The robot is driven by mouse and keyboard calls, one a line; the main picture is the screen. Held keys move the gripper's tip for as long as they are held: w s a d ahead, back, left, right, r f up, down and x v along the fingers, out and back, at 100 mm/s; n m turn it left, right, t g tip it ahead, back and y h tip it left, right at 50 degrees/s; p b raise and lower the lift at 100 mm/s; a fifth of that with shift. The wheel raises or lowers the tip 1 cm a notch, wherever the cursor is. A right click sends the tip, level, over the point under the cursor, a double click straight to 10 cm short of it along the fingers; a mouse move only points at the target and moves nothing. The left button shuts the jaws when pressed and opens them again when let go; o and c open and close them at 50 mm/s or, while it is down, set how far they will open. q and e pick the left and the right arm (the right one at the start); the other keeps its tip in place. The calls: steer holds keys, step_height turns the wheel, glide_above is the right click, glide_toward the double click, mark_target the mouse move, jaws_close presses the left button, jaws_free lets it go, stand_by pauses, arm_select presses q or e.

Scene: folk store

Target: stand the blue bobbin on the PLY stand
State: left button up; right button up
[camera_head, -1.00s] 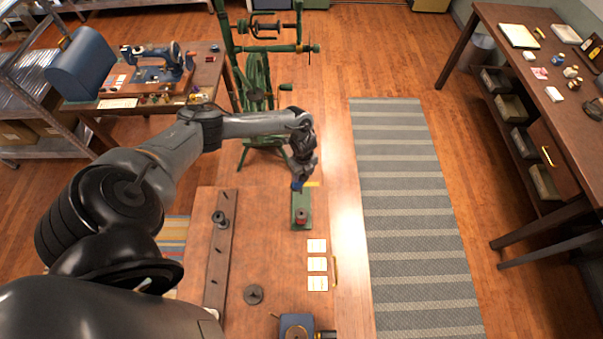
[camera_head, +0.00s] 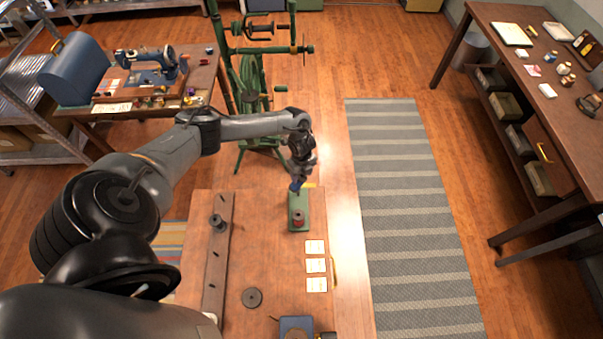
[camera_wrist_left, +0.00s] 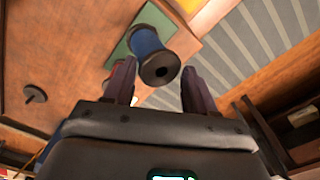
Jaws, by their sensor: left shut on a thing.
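The blue bobbin (camera_head: 294,187) is held by my left gripper (camera_head: 297,179) at the far end of the green stand (camera_head: 302,203). In the left wrist view the blue bobbin (camera_wrist_left: 148,44) shows between the two fingers, its dark flange with a centre hole facing the camera. The green stand (camera_wrist_left: 120,52) lies behind it there. A red bobbin (camera_head: 298,217) stands upright on the near part of the green stand. A yellow label is at its far end. Whether the blue bobbin touches the stand, or a peg is under it, I cannot tell. My right gripper is not in view.
A dark rail (camera_head: 217,260) with pegs and a grey bobbin (camera_head: 217,221) lies left on the worktable. White cards (camera_head: 315,266), a dark disc (camera_head: 252,298) and a blue box (camera_head: 296,326) are nearer. A green spinning wheel (camera_head: 252,80) stands beyond the table.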

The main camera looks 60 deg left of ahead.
arm_select(q)
steer(key=shift+f, duration=0.25)
steer(key=shift+f+b, duration=0.65)
steer(key=shift+b, duration=0.1)
steer(key=shift+r, duration=0.1)
steer(key=shift+r, duration=0.1)
steer(key=shift+s+r+p, duration=0.1)
steer(key=shift+r+p, duration=0.55)
steer(key=shift+p, duration=0.2)
steer(key=shift+r+p, duration=1.35)
steer(key=shift+r, duration=0.15)
